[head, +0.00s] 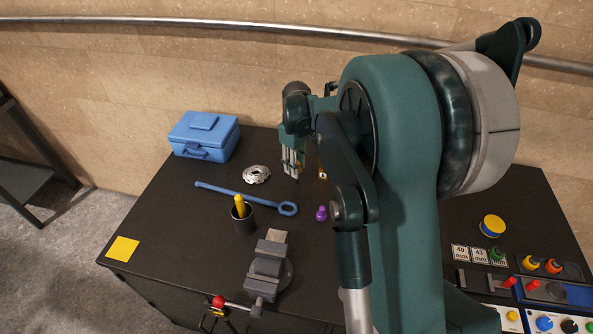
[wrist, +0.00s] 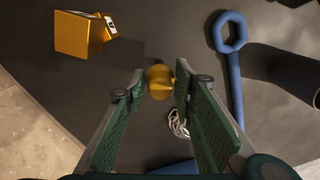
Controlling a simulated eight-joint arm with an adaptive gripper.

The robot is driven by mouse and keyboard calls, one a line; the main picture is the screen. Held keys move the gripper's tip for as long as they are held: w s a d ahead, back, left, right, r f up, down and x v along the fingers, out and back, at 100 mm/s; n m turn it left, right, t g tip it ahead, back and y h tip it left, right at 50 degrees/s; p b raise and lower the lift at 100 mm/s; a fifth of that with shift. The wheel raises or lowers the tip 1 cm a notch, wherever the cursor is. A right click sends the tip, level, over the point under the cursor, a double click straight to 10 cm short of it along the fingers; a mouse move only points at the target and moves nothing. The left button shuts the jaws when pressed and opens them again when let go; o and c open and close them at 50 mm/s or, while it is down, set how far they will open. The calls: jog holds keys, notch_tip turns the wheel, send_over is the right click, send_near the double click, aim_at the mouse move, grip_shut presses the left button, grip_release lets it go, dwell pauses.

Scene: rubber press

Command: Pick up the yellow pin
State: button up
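A small yellow piece with a round head and a short stem (wrist: 160,80), which looks like a pin, shows in the wrist view between the tips of my gripper (wrist: 160,88). The green fingers are apart, with a narrow gap on its left; I cannot tell whether the right finger touches it. In the head view my gripper (head: 292,168) points down at the back of the table, right of the silver disc (head: 256,174), and mostly hides this spot. Another yellow cylinder (head: 239,204) stands tilted in a dark cup (head: 244,222).
A brass block (wrist: 80,38) lies near my gripper. A blue ring wrench (head: 237,194), purple knob (head: 321,213), vise (head: 267,268), blue toolbox (head: 204,136) and yellow square (head: 122,248) share the dark table. A control panel (head: 550,320) is at right.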

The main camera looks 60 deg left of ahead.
aim_at(296, 182)
jog(key=shift+f, duration=0.15)
jog(key=shift+f, duration=2.95)
jog(key=shift+c, duration=0.5)
jog(key=c, duration=0.6)
